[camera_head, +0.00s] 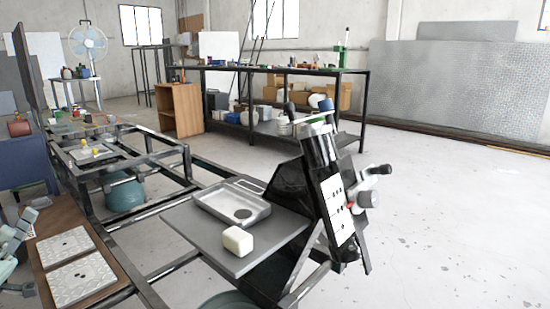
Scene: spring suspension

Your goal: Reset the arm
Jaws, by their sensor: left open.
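My left gripper (22,240) shows at the left edge, partly cut off by the frame. It is open, with no object visible between its fingers. It is beside a brown board with two light patterned metal plates (70,247). My right gripper is not in view. A black upright fixture (323,175) with a white hole-marked panel stands right of centre, far from my left gripper. Cylindrical parts (372,172) stick out from its right side.
A metal tray (212,206) and a white block (238,241) sit on a grey plate (180,222) beside the fixture. Black frame rails (150,160) run along the left. A long workbench (270,70) stands behind. The floor at right is clear.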

